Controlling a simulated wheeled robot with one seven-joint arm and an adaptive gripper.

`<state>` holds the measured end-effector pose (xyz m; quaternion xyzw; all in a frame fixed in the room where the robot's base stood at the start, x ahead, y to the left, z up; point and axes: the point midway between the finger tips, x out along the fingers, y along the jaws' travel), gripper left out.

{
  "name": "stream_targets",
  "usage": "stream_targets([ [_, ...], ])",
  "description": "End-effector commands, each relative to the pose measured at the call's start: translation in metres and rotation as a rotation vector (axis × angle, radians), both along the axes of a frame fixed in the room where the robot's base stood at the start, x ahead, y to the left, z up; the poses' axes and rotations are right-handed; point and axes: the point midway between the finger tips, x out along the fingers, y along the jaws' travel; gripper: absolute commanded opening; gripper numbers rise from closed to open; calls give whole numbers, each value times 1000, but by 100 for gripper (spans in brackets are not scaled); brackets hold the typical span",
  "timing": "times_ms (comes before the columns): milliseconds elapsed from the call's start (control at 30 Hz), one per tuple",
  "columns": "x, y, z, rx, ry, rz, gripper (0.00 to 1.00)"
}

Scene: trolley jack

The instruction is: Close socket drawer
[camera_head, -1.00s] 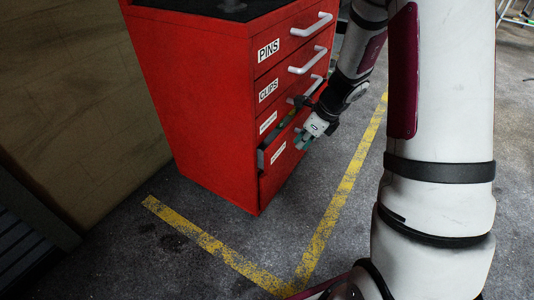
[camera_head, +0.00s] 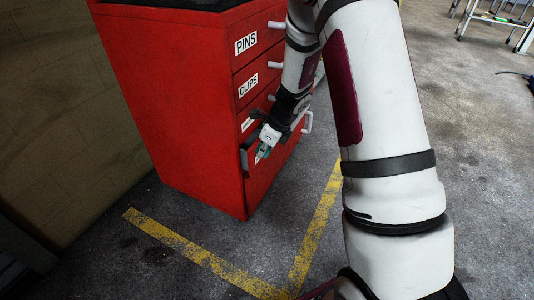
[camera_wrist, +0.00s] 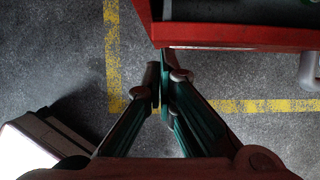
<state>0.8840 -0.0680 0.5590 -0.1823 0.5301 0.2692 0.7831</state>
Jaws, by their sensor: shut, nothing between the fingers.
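The red drawer cabinet (camera_head: 165,110) stands left of my arm, with drawers labelled PINS and CLIPS above. A lower drawer (camera_head: 246,160) sticks out a little from the cabinet front; my gripper and forearm hide most of it and its label. In the wrist view, an open drawer's red front rim (camera_wrist: 240,35) and dark inside show at the top, with a grey handle (camera_wrist: 307,72) at the right. My gripper (camera_head: 262,154) is shut and empty at the drawer's left end. Its fingertips (camera_wrist: 163,78) lie close to the red front; I cannot tell whether they touch.
Yellow floor lines (camera_head: 200,255) run round the cabinet's foot. A wooden wall (camera_head: 55,120) is at the left.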

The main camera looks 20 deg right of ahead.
Motion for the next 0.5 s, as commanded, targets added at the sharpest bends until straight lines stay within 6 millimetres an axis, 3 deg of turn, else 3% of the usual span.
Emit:
stream_targets([
  [300, 1, 1, 0, 1, 1, 0, 0],
  [500, 13, 11, 2, 1, 1, 3, 0],
])
